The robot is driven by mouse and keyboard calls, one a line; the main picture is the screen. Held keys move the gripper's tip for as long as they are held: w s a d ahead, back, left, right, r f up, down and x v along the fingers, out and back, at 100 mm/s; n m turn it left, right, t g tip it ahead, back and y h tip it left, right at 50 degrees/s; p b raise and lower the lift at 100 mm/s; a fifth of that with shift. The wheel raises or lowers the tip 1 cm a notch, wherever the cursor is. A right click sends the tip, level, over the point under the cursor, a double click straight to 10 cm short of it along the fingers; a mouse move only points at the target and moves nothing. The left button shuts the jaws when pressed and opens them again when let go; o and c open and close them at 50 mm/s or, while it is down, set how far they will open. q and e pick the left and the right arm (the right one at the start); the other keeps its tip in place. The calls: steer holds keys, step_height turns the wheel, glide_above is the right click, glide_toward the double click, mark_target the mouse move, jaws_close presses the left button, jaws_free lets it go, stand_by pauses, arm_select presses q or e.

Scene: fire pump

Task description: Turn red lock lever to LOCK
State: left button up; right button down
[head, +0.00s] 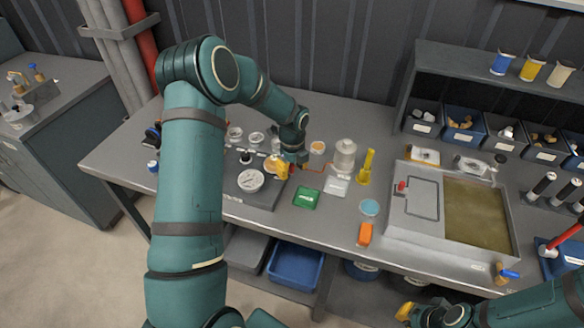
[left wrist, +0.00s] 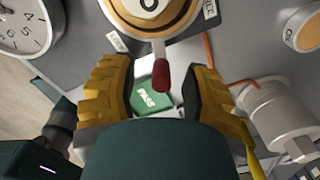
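A red lever (left wrist: 160,74) sticks out from a round brass-coloured fitting (left wrist: 178,22) in the left wrist view. My left gripper (left wrist: 160,92) is open, one yellow finger on each side of the lever, with visible gaps. In the head view my left gripper (head: 285,168) is over the grey gauge block (head: 248,192) and hides most of the lever. My right gripper (head: 408,312) is at the bottom right, away from the bench top; its opening cannot be made out.
A green PASS card (head: 306,197) lies beside the gauge block, and also shows below the lever (left wrist: 150,103). A shallow tray (head: 483,212) is farther right.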

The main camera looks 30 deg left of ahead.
mark_target(292, 166)
arm_select(q)
steer(key=shift+a, duration=0.1)
steer(key=shift+r, duration=0.25)
step_height(292, 166, up, 12)
steer(key=shift+f, duration=0.25)
stand_by(0.6)
